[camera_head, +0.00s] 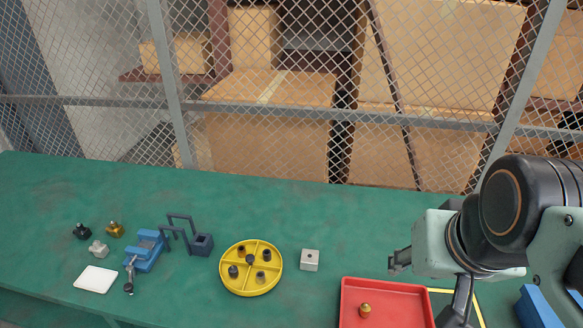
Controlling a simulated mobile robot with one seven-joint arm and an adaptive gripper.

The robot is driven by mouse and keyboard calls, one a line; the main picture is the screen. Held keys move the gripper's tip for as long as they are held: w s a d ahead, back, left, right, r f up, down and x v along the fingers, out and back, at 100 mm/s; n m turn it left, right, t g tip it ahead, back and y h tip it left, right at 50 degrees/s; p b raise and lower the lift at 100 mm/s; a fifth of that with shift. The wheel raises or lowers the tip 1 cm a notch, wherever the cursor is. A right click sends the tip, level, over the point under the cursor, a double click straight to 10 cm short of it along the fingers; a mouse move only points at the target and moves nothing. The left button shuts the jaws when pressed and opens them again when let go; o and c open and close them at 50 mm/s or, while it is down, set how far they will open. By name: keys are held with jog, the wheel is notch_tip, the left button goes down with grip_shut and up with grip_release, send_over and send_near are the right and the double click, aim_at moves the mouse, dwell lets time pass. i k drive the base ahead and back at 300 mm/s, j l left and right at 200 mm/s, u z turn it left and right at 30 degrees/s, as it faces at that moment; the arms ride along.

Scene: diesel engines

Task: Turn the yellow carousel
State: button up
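The yellow carousel (267,283) is a round, shallow dish on the green table, left of the picture's middle. Spokes divide it into compartments, and a dark hub stands at its centre. Nothing is visibly held.
A light grey block (310,260) lies between the carousel and my gripper. The red tray (388,286) holds a brass part (365,310). A blue vise (146,250), a dark holder (201,244), knobs (98,248) and a white plate (96,279) are left. A mesh fence (270,110) stands behind.

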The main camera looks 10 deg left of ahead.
aim_at(246, 285)
jog(key=u, duration=1.05)
jog(key=k+j, duration=0.1)
jog(key=k, duration=0.4)
jog(key=i+j+z, duration=0.15)
jog(key=i, duration=0.25)
jog(key=i+j+z, duration=0.15)
jog(key=i+j, duration=0.25)
